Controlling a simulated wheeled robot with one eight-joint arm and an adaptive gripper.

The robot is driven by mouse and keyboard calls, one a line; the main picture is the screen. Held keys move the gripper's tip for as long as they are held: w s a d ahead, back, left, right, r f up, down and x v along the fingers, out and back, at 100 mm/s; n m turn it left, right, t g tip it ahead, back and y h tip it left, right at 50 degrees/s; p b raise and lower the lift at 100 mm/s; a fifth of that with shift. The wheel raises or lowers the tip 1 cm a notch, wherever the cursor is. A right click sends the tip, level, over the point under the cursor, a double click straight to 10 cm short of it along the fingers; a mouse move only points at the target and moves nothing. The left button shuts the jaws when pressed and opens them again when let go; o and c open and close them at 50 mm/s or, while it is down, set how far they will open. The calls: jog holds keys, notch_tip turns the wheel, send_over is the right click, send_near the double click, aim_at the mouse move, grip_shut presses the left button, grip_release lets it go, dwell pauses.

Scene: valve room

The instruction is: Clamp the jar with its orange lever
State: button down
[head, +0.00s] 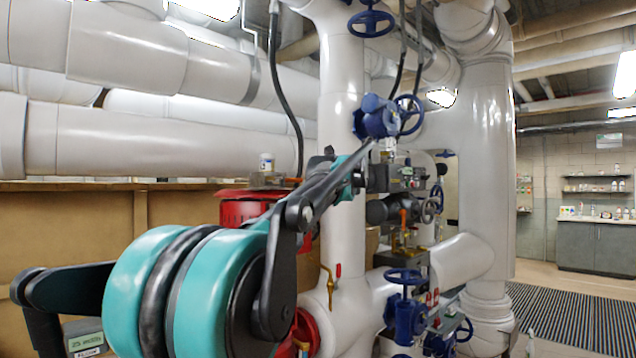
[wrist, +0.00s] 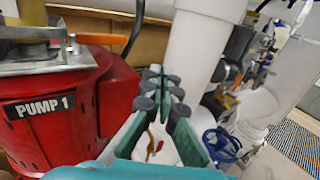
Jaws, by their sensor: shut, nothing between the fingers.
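A small jar (head: 266,162) with a pale lid stands on a metal plate on top of the red pump in the head view. In the wrist view the metal plate (wrist: 50,62) is at the upper left. The jar is mostly cut off by the top edge there. My gripper (wrist: 163,74) is shut and empty, to the right of the plate and lever and apart from them. In the head view my arm largely hides it.
The red pump (wrist: 55,110), labelled PUMP 1, stands left of my gripper. A thick white pipe (head: 343,90) rises just beyond it. Blue valve wheels (head: 404,277) and small fittings crowd the right. Open floor with a striped mat (head: 570,318) lies at the far right.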

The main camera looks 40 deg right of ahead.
jog(key=shift+s+d, duration=0.1)
jog(key=shift+s, duration=1.05)
